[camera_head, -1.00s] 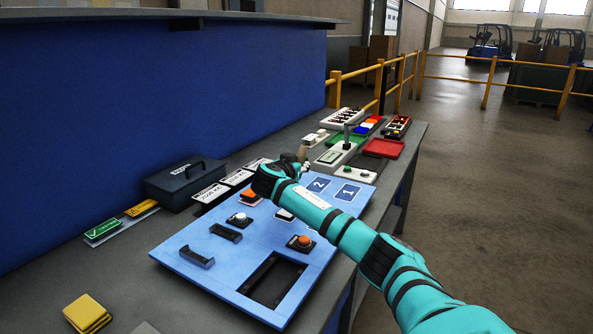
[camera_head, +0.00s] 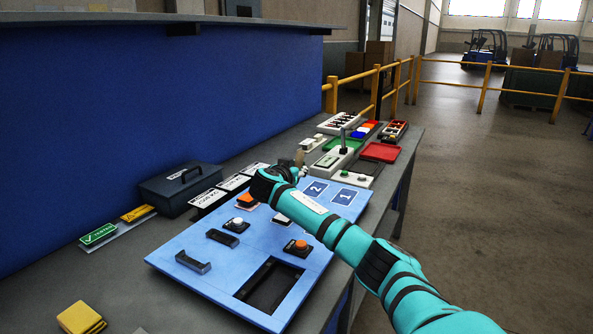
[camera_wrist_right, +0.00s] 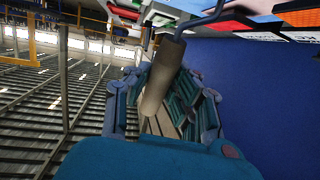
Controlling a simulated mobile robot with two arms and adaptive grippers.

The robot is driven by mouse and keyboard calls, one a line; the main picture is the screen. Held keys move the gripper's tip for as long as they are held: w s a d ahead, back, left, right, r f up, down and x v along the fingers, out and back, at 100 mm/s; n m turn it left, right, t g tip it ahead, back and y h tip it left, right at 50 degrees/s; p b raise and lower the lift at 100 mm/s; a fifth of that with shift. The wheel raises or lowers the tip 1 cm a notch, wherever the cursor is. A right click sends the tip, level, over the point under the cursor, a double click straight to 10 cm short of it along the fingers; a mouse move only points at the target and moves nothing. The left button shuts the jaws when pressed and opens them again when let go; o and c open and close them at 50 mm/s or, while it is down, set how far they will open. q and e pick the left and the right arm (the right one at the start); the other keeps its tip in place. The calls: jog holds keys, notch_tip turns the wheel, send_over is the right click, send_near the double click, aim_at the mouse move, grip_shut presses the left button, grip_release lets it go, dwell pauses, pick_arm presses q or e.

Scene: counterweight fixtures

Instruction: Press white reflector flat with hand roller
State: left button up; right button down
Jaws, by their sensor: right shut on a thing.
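My right gripper (camera_head: 291,172) is above the far part of the blue board (camera_head: 205,270). In the right wrist view its fingers (camera_wrist_right: 160,105) are closed around the tan handle of the hand roller (camera_wrist_right: 161,80). A bent metal rod runs from the handle toward the top edge; the roller's head is not clear. A bit of the tan handle shows above the gripper in the head view (camera_head: 299,158). A small white piece on the board (camera_head: 281,219), partly behind my right arm, may be the white reflector; I cannot tell for sure. My left gripper is not in view.
The board also carries a white button (camera_head: 237,223), an orange button (camera_head: 300,245), black brackets and a rectangular opening. A dark box (camera_head: 180,190) stands behind it. Red (camera_head: 381,152) and green trays and a lever unit (camera_head: 335,157) lie beyond. Yellow blocks (camera_head: 80,318) sit at front left.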

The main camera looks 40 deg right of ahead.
jog(key=shift+f+b, duration=0.3)
jog(key=shift+f, duration=0.15)
dwell(0.6)
jog(key=shift+r+p, duration=0.5)
jog(key=shift+r, duration=0.3)
jog(key=shift+r+p, duration=1.2)
jog(key=shift+r, duration=1.65)
